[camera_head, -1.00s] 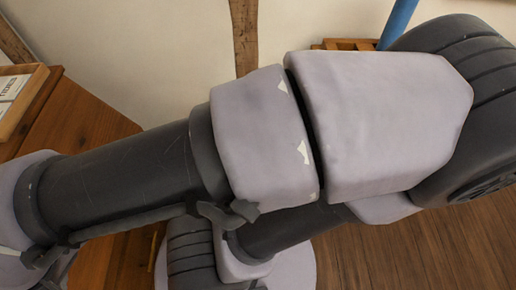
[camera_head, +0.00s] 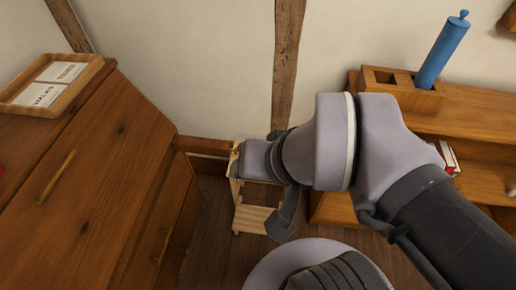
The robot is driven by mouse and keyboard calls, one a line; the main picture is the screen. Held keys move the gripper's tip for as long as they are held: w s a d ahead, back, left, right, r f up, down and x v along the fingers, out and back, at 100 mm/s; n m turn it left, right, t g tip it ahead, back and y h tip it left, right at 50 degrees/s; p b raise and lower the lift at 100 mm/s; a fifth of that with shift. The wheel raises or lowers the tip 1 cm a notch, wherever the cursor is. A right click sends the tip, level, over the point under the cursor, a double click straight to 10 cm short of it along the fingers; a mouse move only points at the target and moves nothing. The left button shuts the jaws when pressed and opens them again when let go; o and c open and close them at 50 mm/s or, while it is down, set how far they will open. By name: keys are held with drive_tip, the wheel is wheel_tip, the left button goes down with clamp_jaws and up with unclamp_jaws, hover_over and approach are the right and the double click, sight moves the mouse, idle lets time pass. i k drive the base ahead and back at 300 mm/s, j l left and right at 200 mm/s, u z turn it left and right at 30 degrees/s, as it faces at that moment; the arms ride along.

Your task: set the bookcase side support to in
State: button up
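The low wooden bookcase (camera_head: 478,105) stands against the wall at the right, partly hidden behind my arm. A narrow pale-wood slatted frame (camera_head: 250,218) stands on the floor to its left; I cannot tell if it is the side support or whether it touches the bookcase. My gripper (camera_head: 264,168) is at the end of my arm, over the top of this frame. It covers part of the frame, and contact cannot be made out. Its fingers are not clear enough to show whether it is open or shut.
A wooden cabinet (camera_head: 85,150) with a sloping front fills the left side, with a tray of cards (camera_head: 52,85) on top. A wooden holder (camera_head: 400,90) with a blue cylinder (camera_head: 441,50) stands on the bookcase. Some dark floor shows between the cabinet and the bookcase.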

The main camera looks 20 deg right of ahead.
sight(211, 147)
drive_tip(key=i+l+z, duration=0.25)
drive_tip(key=l, duration=0.3)
drive_tip(key=i+l+z, duration=0.2)
drive_tip(key=i+l, duration=0.25)
